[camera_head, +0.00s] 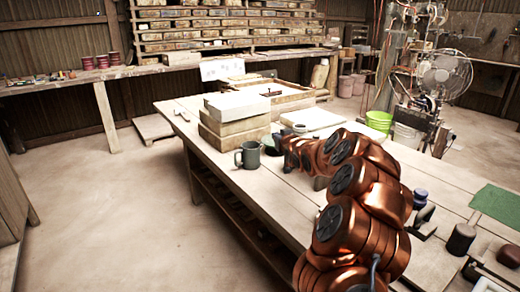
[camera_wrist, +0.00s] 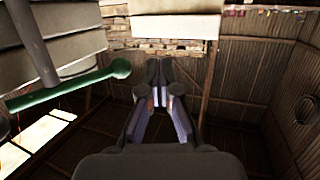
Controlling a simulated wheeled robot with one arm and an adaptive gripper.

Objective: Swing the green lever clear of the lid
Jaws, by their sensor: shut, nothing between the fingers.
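The green lever (camera_wrist: 70,90) shows in the wrist view as a long bar with a round knob at its right end, slanting across the left side. A grey post and disc (camera_wrist: 75,68) sit by the lever, beneath a pale block. My gripper (camera_wrist: 159,70) is shut and empty, to the right of the lever's knob and apart from it. In the head view my gripper (camera_head: 284,146) is small and partly hidden by my copper arm. I cannot make out the lever there, and I cannot tell for sure which pale surface is the lid.
On the workbench (camera_head: 410,165), a dark mug (camera_head: 249,156) stands left of my gripper, before a stack of pale blocks (camera_head: 235,120). A wooden frame (camera_head: 290,100) lies behind. Dark jars and a green mat (camera_head: 497,207) lie at the right. Open floor is at left.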

